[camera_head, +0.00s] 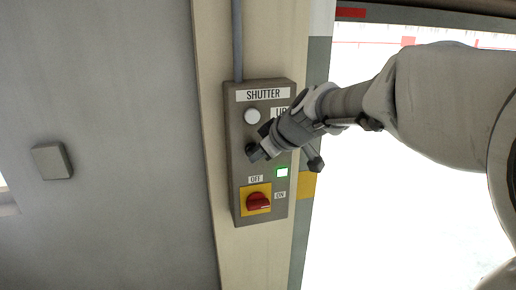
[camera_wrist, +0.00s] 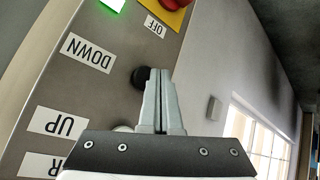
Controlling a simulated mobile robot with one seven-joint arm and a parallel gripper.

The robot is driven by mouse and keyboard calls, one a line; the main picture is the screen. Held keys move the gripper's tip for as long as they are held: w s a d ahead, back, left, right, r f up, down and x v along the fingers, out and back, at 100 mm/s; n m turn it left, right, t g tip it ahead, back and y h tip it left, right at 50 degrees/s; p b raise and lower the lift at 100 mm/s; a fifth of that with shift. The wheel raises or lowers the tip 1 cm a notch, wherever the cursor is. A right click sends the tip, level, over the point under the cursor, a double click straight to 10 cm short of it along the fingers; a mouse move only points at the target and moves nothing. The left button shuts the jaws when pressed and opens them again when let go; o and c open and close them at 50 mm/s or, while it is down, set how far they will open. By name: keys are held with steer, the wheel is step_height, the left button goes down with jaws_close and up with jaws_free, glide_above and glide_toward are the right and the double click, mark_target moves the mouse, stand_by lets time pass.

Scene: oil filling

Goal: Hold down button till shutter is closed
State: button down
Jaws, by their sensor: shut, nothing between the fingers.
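The grey shutter control panel (camera_head: 238,190) is fixed to a beige post. It has a white upper button (camera_head: 252,116) beside the UP label, and a black button (camera_wrist: 141,77) beside the DOWN label (camera_wrist: 87,53). My gripper (camera_head: 256,156) is shut and empty, its fingertips at the black button. In the wrist view the fingertips (camera_wrist: 160,73) overlap the button's edge; I cannot tell whether it is pressed. A green-edged lamp (camera_head: 282,172) is lit. The opening (camera_head: 400,200) to the right is bright; no lowered shutter shows in it.
A red rotary switch (camera_head: 258,202) on a yellow plate sits low on the panel, close below my gripper. A grey conduit (camera_head: 237,40) runs up from the panel. A small grey box (camera_head: 52,160) is on the left wall. Windows (camera_wrist: 262,140) show in the wrist view.

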steer(key=shift+w+f, duration=0.1)
steer(key=shift+w+a, duration=0.1)
steer(key=shift+w, duration=0.15)
